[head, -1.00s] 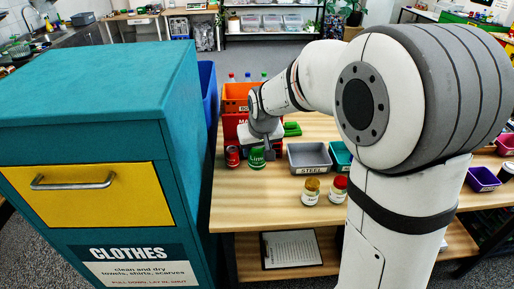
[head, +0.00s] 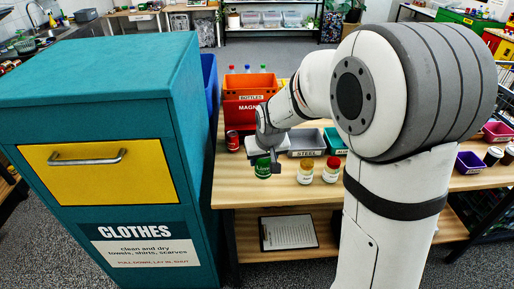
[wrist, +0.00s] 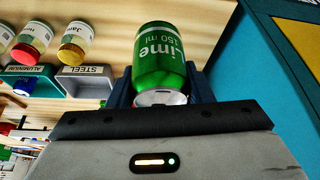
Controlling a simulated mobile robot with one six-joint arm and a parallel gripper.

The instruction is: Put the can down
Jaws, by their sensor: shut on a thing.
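A green can marked "Lime" (head: 262,169) is in my gripper (head: 268,160), near the left side of the wooden table. In the wrist view the can (wrist: 160,58) sits between the two dark fingers of my gripper (wrist: 160,88), which are shut on its sides. Its silver end faces the wrist camera. The can is in front of the grey STEEL bin and left of two jars. I cannot tell whether its base touches the table (head: 285,190).
A red can (head: 232,140) stands behind and left. The teal CLOTHES bin (head: 190,150) stands left of the table. Bare wood lies in front of the can.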

